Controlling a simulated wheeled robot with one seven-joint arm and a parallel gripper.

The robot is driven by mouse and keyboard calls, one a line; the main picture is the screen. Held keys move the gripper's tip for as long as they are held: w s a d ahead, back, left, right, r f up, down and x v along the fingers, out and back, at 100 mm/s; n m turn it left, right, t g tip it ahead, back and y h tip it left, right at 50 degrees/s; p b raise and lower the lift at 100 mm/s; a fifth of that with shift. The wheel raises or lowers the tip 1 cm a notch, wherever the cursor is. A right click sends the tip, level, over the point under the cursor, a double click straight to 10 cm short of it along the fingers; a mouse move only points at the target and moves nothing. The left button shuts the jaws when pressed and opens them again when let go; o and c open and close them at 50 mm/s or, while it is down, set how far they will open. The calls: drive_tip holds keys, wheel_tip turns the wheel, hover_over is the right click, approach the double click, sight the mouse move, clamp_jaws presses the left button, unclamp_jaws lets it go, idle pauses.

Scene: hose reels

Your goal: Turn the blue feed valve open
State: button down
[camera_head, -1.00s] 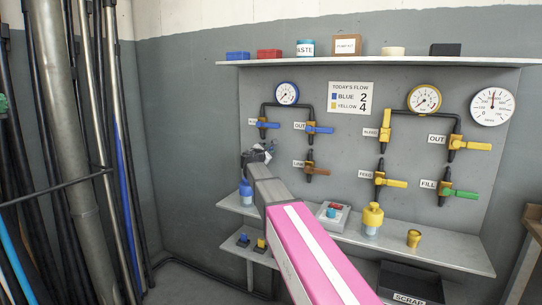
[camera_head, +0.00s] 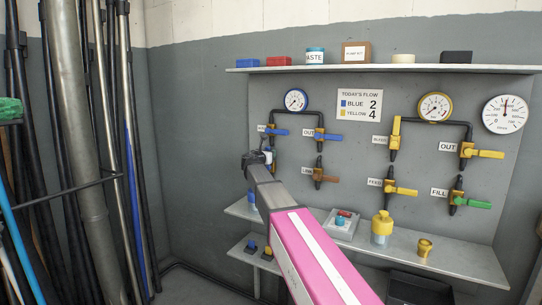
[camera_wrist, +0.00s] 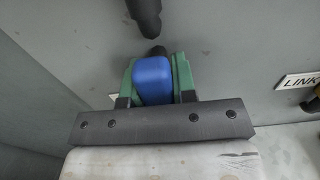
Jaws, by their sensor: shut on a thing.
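The blue feed valve's handle (camera_wrist: 152,80) sits between the green fingertips of my gripper (camera_wrist: 154,82) in the wrist view. The fingers are shut on it, one on each side. A dark valve body and pipe show just above it. In the head view my gripper (camera_head: 262,158) is at the left of the panel, below the upper left blue lever (camera_head: 277,132). My arm hides most of the feed valve and its label there. How far the handle is turned cannot be told.
Another blue lever (camera_head: 328,137), labelled OUT, and a brown LINK lever (camera_head: 327,178) are close on the right. Yellow levers (camera_head: 405,191) and a green FILL lever (camera_head: 479,204) are farther right. A shelf (camera_head: 450,258) with containers runs below; pipes stand at left.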

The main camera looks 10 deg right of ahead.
idle(0.4)
drive_tip(key=c, duration=0.9)
unclamp_jaws()
drive_tip(key=shift+a, duration=0.1)
drive_tip(key=v, duration=1)
drive_tip(key=shift+s+a, duration=0.2)
drive_tip(key=shift+s, duration=0.1)
